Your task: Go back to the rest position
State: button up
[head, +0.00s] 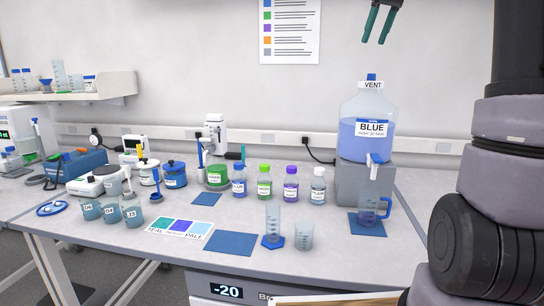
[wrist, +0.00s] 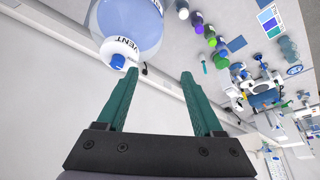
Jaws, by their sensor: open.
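My gripper (head: 378,24) is at the top of the head view, high above the bench and in front of the wall. Its two green fingers point down and are apart, with nothing between them. In the wrist view my gripper (wrist: 158,74) also shows open and empty, with the fingertips clear of everything. The blue carboy (head: 364,135) with a VENT label stands on a grey block below my gripper. The carboy also shows in the wrist view (wrist: 140,22), beyond the left finger.
Several capped bottles (head: 264,182) stand mid-bench. A measuring jug (head: 368,211) sits on a blue mat under the carboy's tap. A cylinder (head: 273,222) and a beaker (head: 304,236) stand near the front edge. Labelled beakers (head: 111,211) stand at left. The air around my gripper is clear.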

jog(key=s+a+f+m+t, duration=0.1)
jog(key=s+a+f+m, duration=0.1)
jog(key=s+f, duration=0.3)
jog(key=s+a+f+m+t, duration=0.1)
jog(key=s+f, duration=0.5)
jog(key=s, duration=0.8)
jog(key=s+a+f+m+t, duration=0.1)
jog(key=s+a+f+m, duration=0.3)
jog(key=s, duration=0.6)
notch_tip(320, 180, down, 2)
jog(key=shift+f+m, duration=0.15)
jog(key=shift+m, duration=0.65)
